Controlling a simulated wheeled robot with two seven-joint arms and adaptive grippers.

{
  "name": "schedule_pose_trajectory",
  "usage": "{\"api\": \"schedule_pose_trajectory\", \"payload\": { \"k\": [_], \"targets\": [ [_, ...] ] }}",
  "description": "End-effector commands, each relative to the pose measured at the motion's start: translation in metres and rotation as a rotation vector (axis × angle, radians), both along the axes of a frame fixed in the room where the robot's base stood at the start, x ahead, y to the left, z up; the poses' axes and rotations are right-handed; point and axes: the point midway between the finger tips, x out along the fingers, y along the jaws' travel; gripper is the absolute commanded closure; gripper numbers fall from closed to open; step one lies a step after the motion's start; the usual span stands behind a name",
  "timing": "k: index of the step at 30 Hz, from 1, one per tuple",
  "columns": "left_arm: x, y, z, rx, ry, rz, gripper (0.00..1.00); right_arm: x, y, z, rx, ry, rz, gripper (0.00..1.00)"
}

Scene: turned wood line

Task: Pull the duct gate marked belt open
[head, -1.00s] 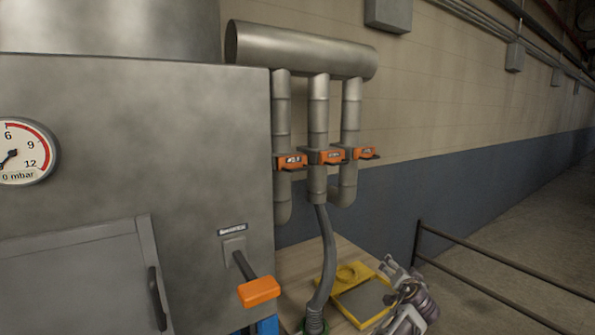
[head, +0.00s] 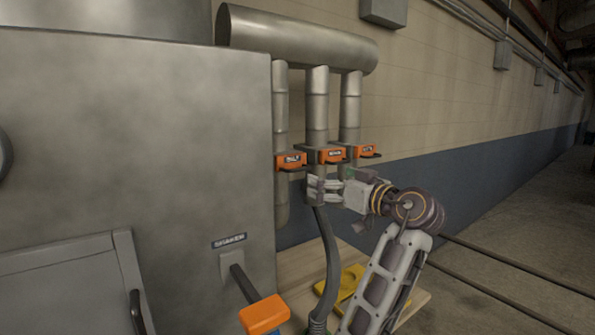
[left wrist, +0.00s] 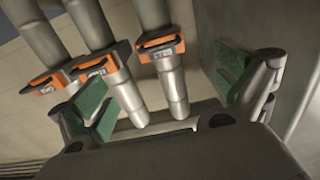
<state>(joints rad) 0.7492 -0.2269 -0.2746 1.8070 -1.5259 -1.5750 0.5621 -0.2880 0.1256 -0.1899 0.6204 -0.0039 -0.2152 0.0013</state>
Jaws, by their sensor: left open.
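Three orange duct gates sit on vertical grey ducts. The left one (head: 290,160), nearest the cabinet, has a small label that looks like BELT. The middle gate (head: 332,155) and right gate (head: 365,151) have labels too small to read surely. In the left wrist view the scene is upside down, and the left gate (left wrist: 160,50) shows at the right. My left gripper (head: 314,190) is just below the gates in the head view, covering part of the middle duct. Its fingers are apart and empty (left wrist: 163,88), with the gates beyond them. My right gripper is out of view.
A large grey cabinet (head: 120,160) stands left of the ducts. An orange-ended lever (head: 263,314) marked SHAKER sticks out from it. A rail (head: 500,268) runs at the right.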

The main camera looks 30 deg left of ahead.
Motion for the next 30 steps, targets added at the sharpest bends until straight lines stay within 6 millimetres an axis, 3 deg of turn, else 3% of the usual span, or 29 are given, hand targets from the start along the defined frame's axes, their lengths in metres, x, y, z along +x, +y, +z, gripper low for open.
{"api": "schedule_pose_trajectory", "payload": {
  "k": [14,30],
  "targets": [
    [0.004,0.006,0.0,0.003,0.002,-0.002,0.0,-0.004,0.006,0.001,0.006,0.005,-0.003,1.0],
    [0.027,0.063,0.001,0.003,0.003,-0.002,0.0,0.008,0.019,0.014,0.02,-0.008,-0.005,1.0]
  ]
}}
